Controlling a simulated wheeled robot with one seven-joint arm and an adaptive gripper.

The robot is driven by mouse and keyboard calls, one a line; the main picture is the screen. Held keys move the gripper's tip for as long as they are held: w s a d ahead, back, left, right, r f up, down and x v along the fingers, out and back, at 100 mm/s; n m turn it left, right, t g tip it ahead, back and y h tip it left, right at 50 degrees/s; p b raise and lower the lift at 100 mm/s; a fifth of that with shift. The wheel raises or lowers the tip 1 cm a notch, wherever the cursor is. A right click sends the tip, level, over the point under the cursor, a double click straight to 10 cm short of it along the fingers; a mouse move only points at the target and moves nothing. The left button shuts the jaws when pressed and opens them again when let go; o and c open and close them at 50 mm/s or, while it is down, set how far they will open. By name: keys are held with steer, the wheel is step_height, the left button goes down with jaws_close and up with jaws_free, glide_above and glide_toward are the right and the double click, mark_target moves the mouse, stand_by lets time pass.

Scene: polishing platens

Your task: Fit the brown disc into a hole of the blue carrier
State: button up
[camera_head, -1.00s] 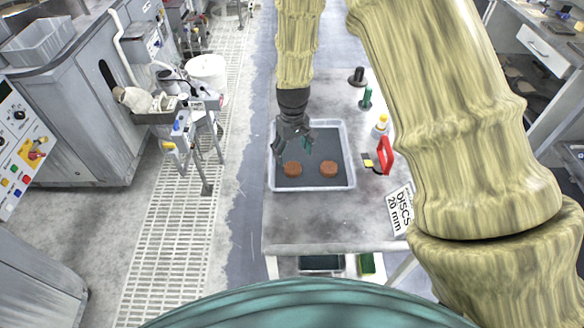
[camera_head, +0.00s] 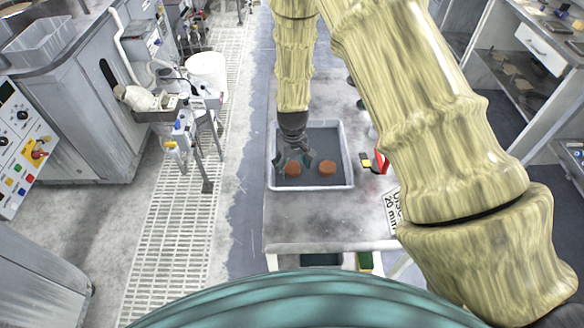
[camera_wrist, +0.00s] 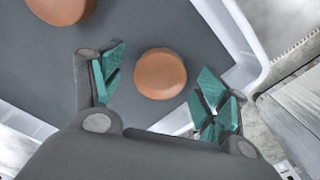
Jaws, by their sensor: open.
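Two brown discs lie flat in a white tray (camera_head: 350,168) with a dark grey floor. One brown disc (camera_head: 292,168) is at the left and the other brown disc (camera_head: 327,168) at the right in the head view. My gripper (camera_head: 294,161) is open above the left disc. In the wrist view my gripper (camera_wrist: 160,95) has its green-padded fingers on either side of one disc (camera_wrist: 160,74), apart from it. The second disc (camera_wrist: 62,8) is cut off at the top left edge. I see no blue carrier in these frames.
The tray stands on a grey table (camera_head: 310,230). A red-handled tool (camera_head: 382,160) and a white sign (camera_head: 392,208) lie right of the tray. My arm covers the table's right side. The table's front is clear.

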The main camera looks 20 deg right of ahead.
steer(key=c, duration=1.2)
steer(key=shift+o, duration=0.2)
steer(key=shift+r, duration=0.1)
